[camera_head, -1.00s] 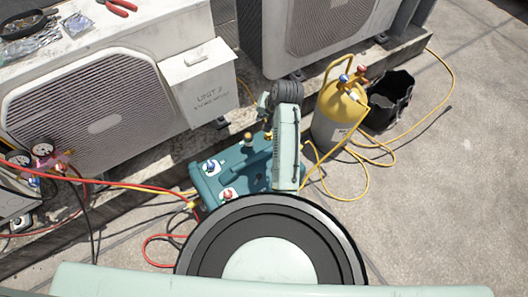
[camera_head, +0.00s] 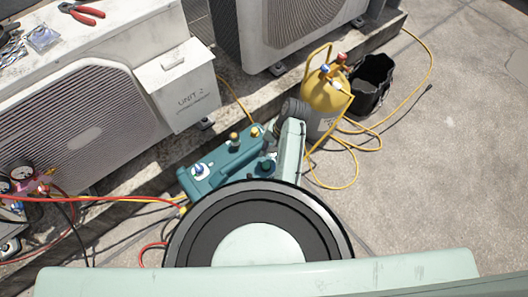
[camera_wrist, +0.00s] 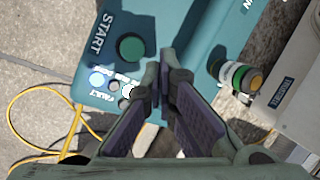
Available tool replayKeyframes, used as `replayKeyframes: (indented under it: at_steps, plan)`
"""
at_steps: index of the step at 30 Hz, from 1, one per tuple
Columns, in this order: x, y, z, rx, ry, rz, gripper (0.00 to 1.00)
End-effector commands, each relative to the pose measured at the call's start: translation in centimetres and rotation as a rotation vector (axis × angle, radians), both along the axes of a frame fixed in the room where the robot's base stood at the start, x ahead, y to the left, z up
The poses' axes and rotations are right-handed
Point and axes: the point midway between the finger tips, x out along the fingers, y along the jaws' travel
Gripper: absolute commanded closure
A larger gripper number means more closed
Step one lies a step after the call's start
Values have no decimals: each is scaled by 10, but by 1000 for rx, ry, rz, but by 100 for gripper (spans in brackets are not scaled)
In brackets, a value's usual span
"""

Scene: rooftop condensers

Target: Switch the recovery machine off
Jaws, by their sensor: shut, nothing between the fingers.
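The teal recovery machine (camera_head: 211,170) stands on the ground in front of the condensers. In the wrist view its panel (camera_wrist: 182,20) shows a green round button (camera_wrist: 131,47) beside the word START. A row of small indicator lights (camera_wrist: 112,84) sits near the word FAULT. My gripper (camera_wrist: 160,72) is shut and empty, its fingertips over the panel just right of the green button. I cannot tell whether the tips touch the panel. No off button or switch is readable; the fingers hide part of the panel.
A banded fitting (camera_wrist: 238,77) rises at the panel's right. A yellow cylinder (camera_head: 327,92) and a black bucket (camera_head: 372,84) stand right of the machine. Yellow hoses (camera_head: 340,172) loop on the ground; red hoses (camera_head: 85,199) run left. Open concrete lies right.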

Motion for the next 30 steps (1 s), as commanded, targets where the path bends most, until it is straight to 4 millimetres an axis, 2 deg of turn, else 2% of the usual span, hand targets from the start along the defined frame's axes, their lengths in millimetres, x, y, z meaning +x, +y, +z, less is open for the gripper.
replayKeyframes:
  at_steps: [10, 13, 18, 30]
  plan:
    - [-4, 27, -69, 0, 3, 0, 100]
    - [-18, 32, -58, 2, 0, -2, 100]
    - [-32, 35, -51, 0, -1, -2, 100]
    - [-37, 37, -50, 0, 0, 1, 100]
